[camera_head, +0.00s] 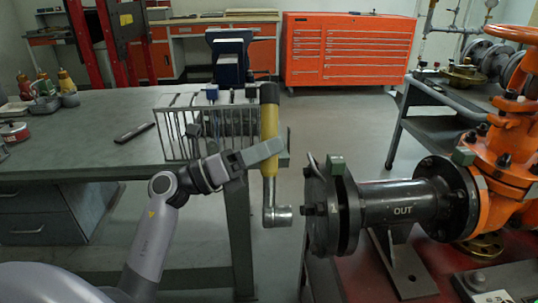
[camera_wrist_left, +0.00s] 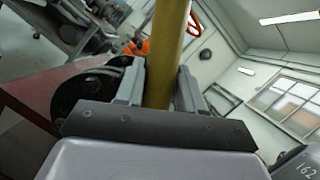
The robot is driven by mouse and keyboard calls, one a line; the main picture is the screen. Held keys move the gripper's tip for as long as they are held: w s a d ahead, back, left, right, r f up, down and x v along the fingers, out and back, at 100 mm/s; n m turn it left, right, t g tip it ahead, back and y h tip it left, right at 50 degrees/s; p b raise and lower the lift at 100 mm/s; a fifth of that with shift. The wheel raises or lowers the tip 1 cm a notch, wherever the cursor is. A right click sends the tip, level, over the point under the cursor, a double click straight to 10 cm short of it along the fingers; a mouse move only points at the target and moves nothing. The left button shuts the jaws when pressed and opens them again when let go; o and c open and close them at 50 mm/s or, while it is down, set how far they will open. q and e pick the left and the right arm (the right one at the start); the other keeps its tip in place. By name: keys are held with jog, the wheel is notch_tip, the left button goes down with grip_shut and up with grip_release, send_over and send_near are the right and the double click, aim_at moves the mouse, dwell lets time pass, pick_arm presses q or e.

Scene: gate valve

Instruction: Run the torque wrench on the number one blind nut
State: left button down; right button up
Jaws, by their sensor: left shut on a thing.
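My left gripper (camera_head: 262,157) is shut on the yellow handle of the torque wrench (camera_head: 269,125). The wrench hangs upright, with its metal socket head (camera_head: 277,216) at the bottom, pointing right. In the left wrist view the yellow handle (camera_wrist_left: 165,55) stands between the two fingers (camera_wrist_left: 160,85). The dark blind flange (camera_head: 335,212) on the pipe marked OUT is to the right of the socket, with a gap between them. A nut (camera_head: 310,209) on its near face is level with the socket. Which nut is number one I cannot tell. My right gripper is not in view.
A wire rack (camera_head: 205,132) with tools stands on the green bench (camera_head: 85,135), close behind my left gripper. An orange valve (camera_head: 510,150) stands at the right on a red surface (camera_head: 365,280). A grey cart (camera_head: 440,110) is behind it.

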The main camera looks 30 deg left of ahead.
pick_arm(q)
jog(key=shift+s+a+t, duration=0.1)
jog(key=shift+a+t, duration=0.2)
jog(key=shift+a, duration=0.65)
jog(key=shift+w+d+r, duration=0.1)
jog(key=shift+w+d, duration=0.4)
jog(key=shift+d, duration=0.25)
jog(key=shift+w+d, duration=0.65)
jog(key=shift+d, duration=0.15)
jog(key=shift+d, duration=0.1)
